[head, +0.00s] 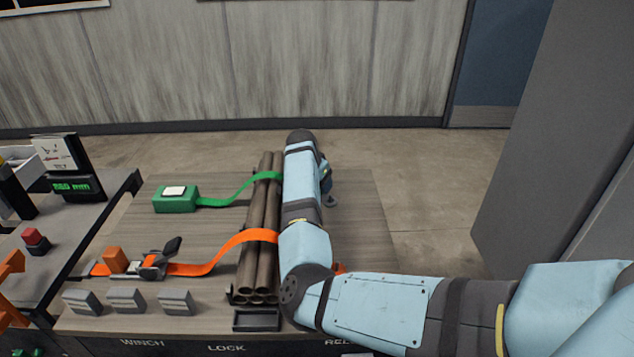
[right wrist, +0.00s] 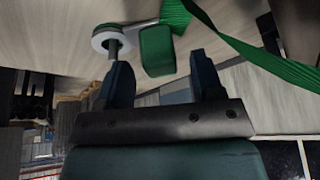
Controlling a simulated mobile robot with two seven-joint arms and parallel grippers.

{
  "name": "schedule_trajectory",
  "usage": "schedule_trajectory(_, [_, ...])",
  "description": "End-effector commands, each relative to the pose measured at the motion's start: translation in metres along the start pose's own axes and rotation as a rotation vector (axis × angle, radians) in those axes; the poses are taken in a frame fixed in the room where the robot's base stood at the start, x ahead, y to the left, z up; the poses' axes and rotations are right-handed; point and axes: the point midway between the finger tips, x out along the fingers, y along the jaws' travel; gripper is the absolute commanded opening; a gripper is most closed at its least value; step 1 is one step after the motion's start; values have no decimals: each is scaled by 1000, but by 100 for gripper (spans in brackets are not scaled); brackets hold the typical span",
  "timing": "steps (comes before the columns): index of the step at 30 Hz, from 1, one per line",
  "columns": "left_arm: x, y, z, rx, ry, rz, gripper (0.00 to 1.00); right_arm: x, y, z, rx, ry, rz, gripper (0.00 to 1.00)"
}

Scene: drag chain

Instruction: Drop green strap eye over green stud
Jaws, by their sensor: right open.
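The green strap (head: 235,195) runs from a green box (head: 174,199) across a bundle of brown pipes (head: 262,215). Its far end is hidden behind my right arm in the head view. In the right wrist view the strap (right wrist: 245,45) comes in from the upper right. There a pale ring (right wrist: 107,40) appears to surround a grey metal post (right wrist: 114,49) with a green rim, and a short grey piece links it towards the strap. A green block (right wrist: 157,50) is beside the ring. My right gripper (right wrist: 163,82) is open, its fingers apart and short of the block.
An orange strap (head: 210,257) crosses the nearer part of the pipes from a ratchet (head: 157,260). Several grey blocks (head: 125,300) line the front of the bench (head: 355,205). A grey cabinet stands at the right; the bench's far right corner is clear.

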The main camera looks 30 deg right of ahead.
Motion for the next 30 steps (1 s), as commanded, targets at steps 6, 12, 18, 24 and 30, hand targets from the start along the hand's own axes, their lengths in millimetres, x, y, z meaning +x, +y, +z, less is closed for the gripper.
schedule_trajectory(6, [-3, 0, -4, -3, -2, 1, 43, -31, -1, 0, 2, 1, -3, 61])
schedule_trajectory(12, [-5, 0, -6, -9, -8, 1, 43, -79, -1, -1, 0, 1, -4, 61])
schedule_trajectory(18, [-4, 0, -3, -14, -20, 0, 43, -116, 0, 0, 0, 1, -2, 61])
schedule_trajectory(24, [-4, 0, -3, -16, -22, -1, 43, -134, 0, 0, 0, 1, -1, 61])
schedule_trajectory(30, [-5, 0, -5, -17, -19, -1, 43, -137, 0, 0, 0, 0, 0, 61])
